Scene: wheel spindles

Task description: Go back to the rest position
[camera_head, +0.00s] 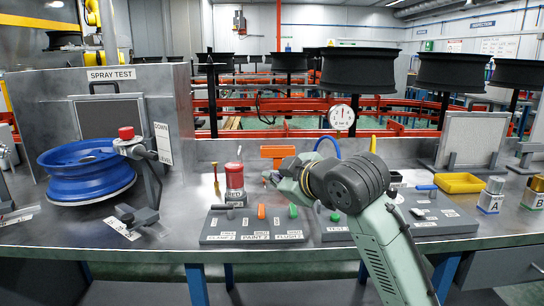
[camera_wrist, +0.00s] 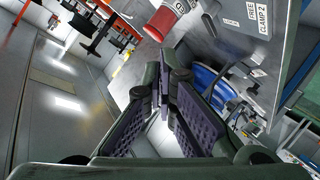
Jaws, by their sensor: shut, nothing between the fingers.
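My gripper (camera_head: 274,178) is at the end of my green-grey arm, over the middle of the workbench. It is turned left, close to the red can (camera_head: 234,178). In the wrist view the fingers (camera_wrist: 162,88) come together with nothing held between them. The red can also shows in the wrist view (camera_wrist: 166,20), just beyond the fingertips and apart from them. My forearm and wrist hide part of the bench and the panels behind them.
A labelled panel (camera_head: 214,237) with coloured pegs lies in front of my gripper. A blue wheel (camera_head: 88,172) and a clamp stand (camera_head: 146,170) are left. A yellow tray (camera_head: 460,183) and canisters A (camera_head: 491,197) and B are right. Dark wheels on spindles (camera_head: 360,72) stand behind.

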